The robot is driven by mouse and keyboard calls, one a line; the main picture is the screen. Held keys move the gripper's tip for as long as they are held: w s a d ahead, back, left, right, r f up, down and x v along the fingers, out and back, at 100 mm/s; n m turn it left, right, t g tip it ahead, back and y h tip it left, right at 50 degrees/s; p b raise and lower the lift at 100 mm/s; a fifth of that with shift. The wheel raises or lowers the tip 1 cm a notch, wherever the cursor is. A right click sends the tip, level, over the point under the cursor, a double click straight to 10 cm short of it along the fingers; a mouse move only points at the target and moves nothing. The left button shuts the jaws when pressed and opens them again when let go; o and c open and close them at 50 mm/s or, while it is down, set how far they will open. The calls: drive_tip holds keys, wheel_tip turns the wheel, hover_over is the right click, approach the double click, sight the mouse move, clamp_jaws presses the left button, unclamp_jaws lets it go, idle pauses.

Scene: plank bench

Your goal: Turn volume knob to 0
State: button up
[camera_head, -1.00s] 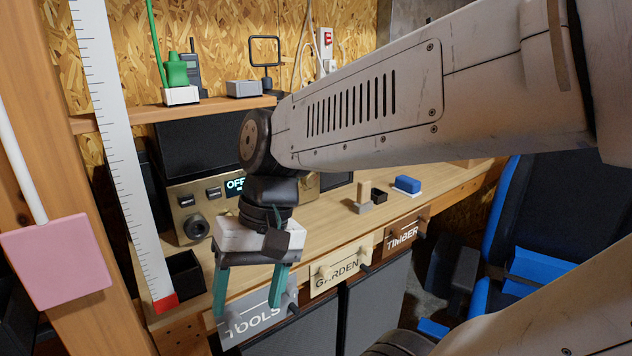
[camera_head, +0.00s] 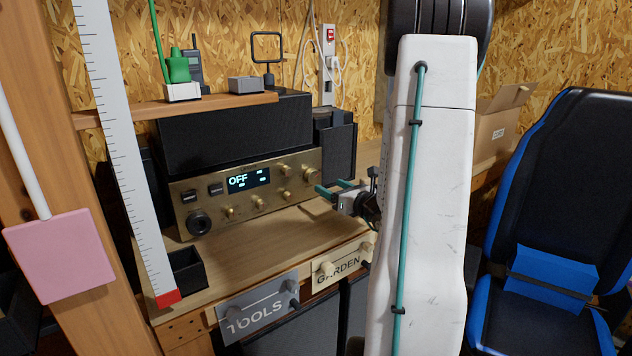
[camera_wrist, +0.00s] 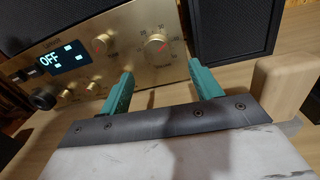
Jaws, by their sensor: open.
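A brass-fronted amplifier (camera_head: 275,205) stands on the bench, and its display (camera_head: 248,180) reads OFF. A large round knob with a numbered dial around it (camera_wrist: 156,44) is on the right of the panel in the wrist view. It looks like the volume knob; its exact setting is too small to read. In the head view this knob (camera_head: 310,173) is at the panel's right end. My gripper (camera_head: 330,189) is open and empty, its teal fingers pointing at the panel. In the wrist view the fingertips (camera_wrist: 160,70) are spread just below the knob, apart from it.
Smaller knobs (camera_wrist: 100,44) and a black round dial (camera_head: 199,222) share the panel. A dark speaker (camera_wrist: 232,28) stands right of the amplifier. A wooden block (camera_wrist: 284,84) is close right of my gripper. Drawers (camera_head: 258,312) line the bench front; a blue-black chair (camera_head: 545,200) stands right.

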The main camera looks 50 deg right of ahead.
sight(315, 179)
drive_tip(key=w, duration=0.4)
drive_tip(key=w+d, duration=0.1)
drive_tip(key=w, duration=0.1)
drive_tip(key=shift+w, duration=0.35)
drive_tip(key=c, duration=1)
